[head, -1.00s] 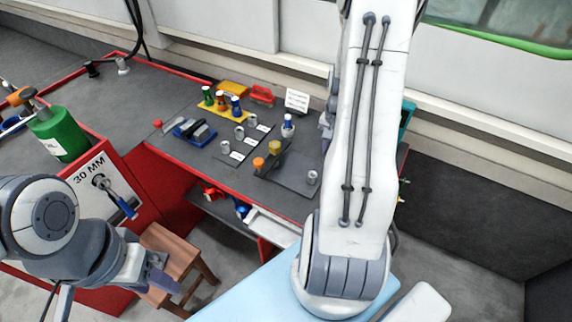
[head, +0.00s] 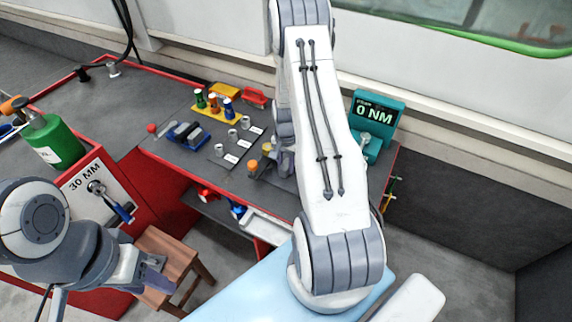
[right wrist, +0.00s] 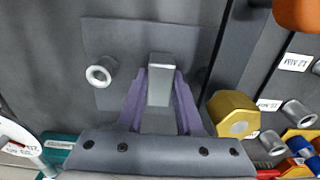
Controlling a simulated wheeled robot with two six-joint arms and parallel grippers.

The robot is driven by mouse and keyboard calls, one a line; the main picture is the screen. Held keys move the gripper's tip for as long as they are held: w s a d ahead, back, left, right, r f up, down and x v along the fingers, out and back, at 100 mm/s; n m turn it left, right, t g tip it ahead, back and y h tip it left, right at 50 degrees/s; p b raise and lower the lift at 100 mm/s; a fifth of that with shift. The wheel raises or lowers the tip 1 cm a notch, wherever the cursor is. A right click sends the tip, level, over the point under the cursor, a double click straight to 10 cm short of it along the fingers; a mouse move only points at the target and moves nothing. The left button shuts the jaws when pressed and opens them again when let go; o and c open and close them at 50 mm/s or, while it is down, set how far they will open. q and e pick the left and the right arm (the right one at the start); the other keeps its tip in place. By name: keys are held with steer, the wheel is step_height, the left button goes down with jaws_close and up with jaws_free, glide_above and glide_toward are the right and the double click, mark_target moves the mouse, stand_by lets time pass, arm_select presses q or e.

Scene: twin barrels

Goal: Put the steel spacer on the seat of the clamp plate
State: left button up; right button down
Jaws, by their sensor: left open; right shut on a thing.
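My right gripper (right wrist: 160,76) is shut on a pale steel block, which I take for the steel spacer (right wrist: 159,88). It points up between the purple fingers in the right wrist view. Beyond it lies a flat dark grey plate (right wrist: 125,35), apparently the clamp plate. A short hollow steel ring (right wrist: 102,72) stands near the plate's left side, apart from the held block. I cannot tell whether the block touches the plate. In the head view my right arm hides most of this area. My left gripper (head: 156,272) is open and empty beside the wooden stool.
A yellow hexagonal piece (right wrist: 235,113) and an orange knob (right wrist: 298,12) are right of the right gripper. Several labelled steel rings (head: 232,135) stand on the bench. A teal display (head: 375,118) reads 0 NM. A green bottle (head: 52,140) stands at left.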

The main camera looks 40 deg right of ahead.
steer(key=shift+f, duration=0.15)
steer(key=shift+f, duration=0.2)
steer(key=c, duration=0.6)
jaws_free()
steer(key=shift+o, duration=0.2)
